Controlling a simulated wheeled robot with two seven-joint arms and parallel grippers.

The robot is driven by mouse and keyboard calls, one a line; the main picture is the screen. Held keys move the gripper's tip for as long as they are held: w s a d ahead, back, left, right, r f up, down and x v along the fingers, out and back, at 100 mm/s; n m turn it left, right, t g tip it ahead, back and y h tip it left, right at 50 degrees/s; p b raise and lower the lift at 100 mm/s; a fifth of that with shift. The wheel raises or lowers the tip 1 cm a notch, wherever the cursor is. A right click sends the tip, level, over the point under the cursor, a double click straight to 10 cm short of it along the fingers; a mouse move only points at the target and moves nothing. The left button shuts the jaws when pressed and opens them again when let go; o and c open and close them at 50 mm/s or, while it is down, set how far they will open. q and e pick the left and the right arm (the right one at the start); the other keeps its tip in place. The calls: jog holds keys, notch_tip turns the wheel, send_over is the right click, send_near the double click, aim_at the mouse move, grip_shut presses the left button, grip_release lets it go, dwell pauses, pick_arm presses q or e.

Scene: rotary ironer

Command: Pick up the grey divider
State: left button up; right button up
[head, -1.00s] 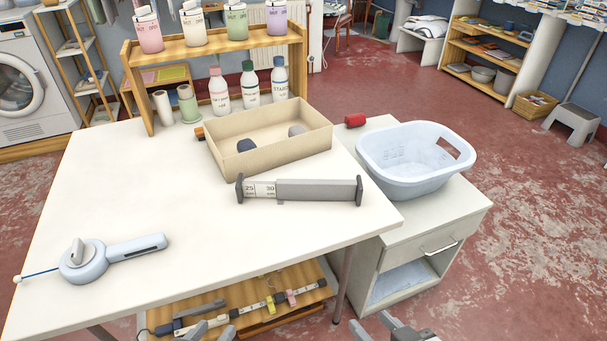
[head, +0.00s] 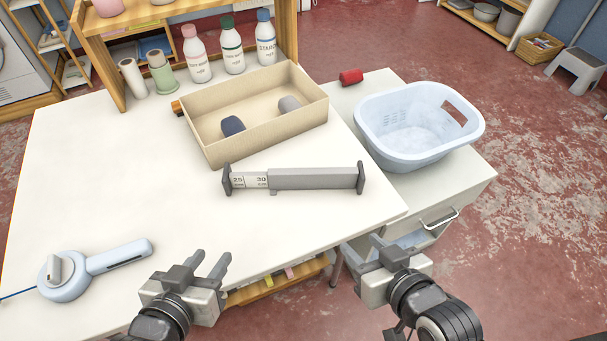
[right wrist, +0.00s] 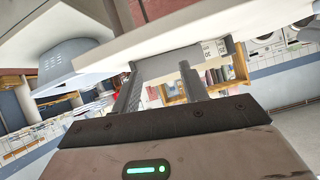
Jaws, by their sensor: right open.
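The grey divider (head: 315,178) lies on the white table (head: 130,190) near its front right edge, in front of the beige box. It is a long grey bar with dark end plates and a white scale marked 25 and 30 at its left end. In the right wrist view the divider (right wrist: 168,65) shows beyond the fingers. My left gripper (head: 211,262) is open and empty at the table's front edge, below and left of the divider. My right gripper (head: 362,248) is open and empty, below and right of the divider, apart from it.
The beige box (head: 255,115) holds a dark and a grey lump behind the divider. A light blue basket (head: 415,150) and a red object (head: 351,77) are at right on the lower cabinet. A blue-white handled device (head: 65,277) lies at front left. Bottles (head: 232,47) stand behind.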

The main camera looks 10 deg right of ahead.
jog(key=w+d+f+n+g+h, duration=0.1)
jog(key=w+d+f+g+h, duration=0.1)
jog(key=w+d+f, duration=0.3)
jog(key=w+d+f+n+g+h, duration=0.1)
jog(key=w+d+g, duration=0.15)
jog(key=d, duration=0.55)
jog(key=w+d+f+n+g+h, duration=0.1)
jog(key=w+d+f+g+h, duration=0.1)
jog(key=w+d+f, duration=0.3)
notch_tip(320, 180, up, 19)
jog(key=n+g+y, duration=0.4)
jog(key=n+y, duration=0.2)
jog(key=n, duration=0.5)
send_over(321, 171)
jog(key=d, duration=0.5)
jog(key=shift+s+a+f, duration=0.15)
jog(key=shift+n, duration=0.5)
jog(key=x, duration=0.6)
jog(key=shift+s+a, duration=0.2)
jog(key=shift+a, duration=0.15)
jog(key=shift+x, duration=2.85)
jog(key=shift+w, duration=0.1)
grip_shut()
